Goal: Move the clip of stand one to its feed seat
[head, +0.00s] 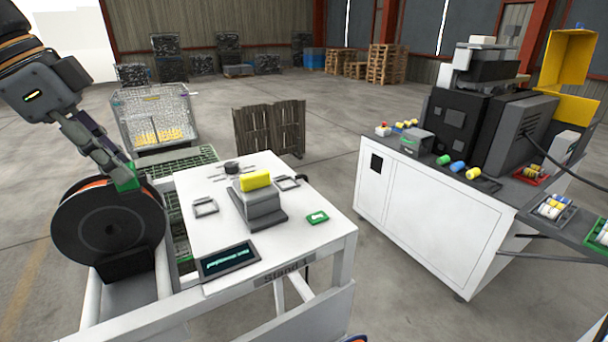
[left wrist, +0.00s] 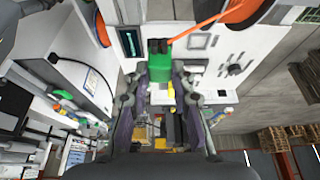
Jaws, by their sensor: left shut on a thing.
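My left gripper (head: 128,180) is shut on a green clip (head: 125,178) beside the black reel (head: 110,228) at the left end of stand one. In the left wrist view the green clip (left wrist: 160,67) sits between the fingers, with a black piece at its far end. An orange strand (left wrist: 198,27) runs from the reel to near the clip. Stand one's white top (head: 205,240) carries a grey block (head: 262,208) with a yellow piece (head: 256,180) on it. A small green-framed part (head: 317,217) lies to its right. I cannot tell which part is the feed seat. My right gripper is not in view.
A dark display (head: 229,261) is at the stand's front edge. Grey square frames (head: 205,207) lie on the top. A white cabinet bench (head: 420,215) with machines stands to the right, across a floor gap. A wire cage (head: 157,118) stands behind.

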